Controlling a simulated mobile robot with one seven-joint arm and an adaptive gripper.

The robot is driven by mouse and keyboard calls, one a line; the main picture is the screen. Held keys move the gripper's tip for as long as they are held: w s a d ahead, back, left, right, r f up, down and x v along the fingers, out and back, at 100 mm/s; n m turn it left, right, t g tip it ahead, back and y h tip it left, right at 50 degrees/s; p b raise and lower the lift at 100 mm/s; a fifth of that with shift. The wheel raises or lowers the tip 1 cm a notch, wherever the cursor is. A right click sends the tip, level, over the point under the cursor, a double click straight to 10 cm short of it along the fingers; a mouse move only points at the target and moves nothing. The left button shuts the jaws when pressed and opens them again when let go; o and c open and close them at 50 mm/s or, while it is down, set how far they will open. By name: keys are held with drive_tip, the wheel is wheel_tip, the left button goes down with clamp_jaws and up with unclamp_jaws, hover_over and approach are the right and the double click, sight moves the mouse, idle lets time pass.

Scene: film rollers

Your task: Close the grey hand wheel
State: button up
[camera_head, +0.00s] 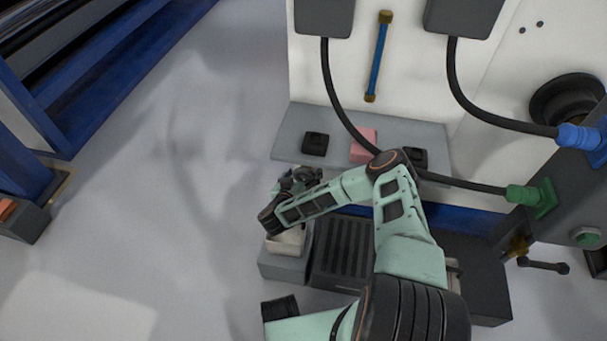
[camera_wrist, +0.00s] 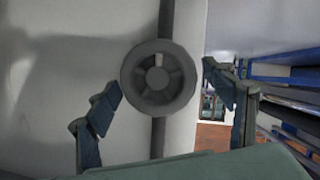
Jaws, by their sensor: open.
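The grey hand wheel (camera_wrist: 131,76) shows in the wrist view as a round dark grey wheel with spokes, set on a vertical dark pipe (camera_wrist: 158,136) in front of a pale wall. My gripper (camera_wrist: 162,90) is open, with one finger on each side of the wheel in the picture. I see no contact between fingers and wheel, and the gap in depth is hard to judge. In the head view my gripper (camera_head: 297,180) is small and partly hidden by my arm. I cannot make out the wheel there.
In the head view a grey shelf (camera_head: 285,147) holds a pink block (camera_head: 364,146) and dark blocks. Black hoses run to a blue connector (camera_head: 578,136) and a green connector (camera_head: 532,197) at the right. A grey box (camera_head: 283,267) stands below my wrist. The left floor is largely clear.

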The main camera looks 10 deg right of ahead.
drive_tip(key=c, duration=1.2)
drive_tip(key=shift+o, duration=0.2)
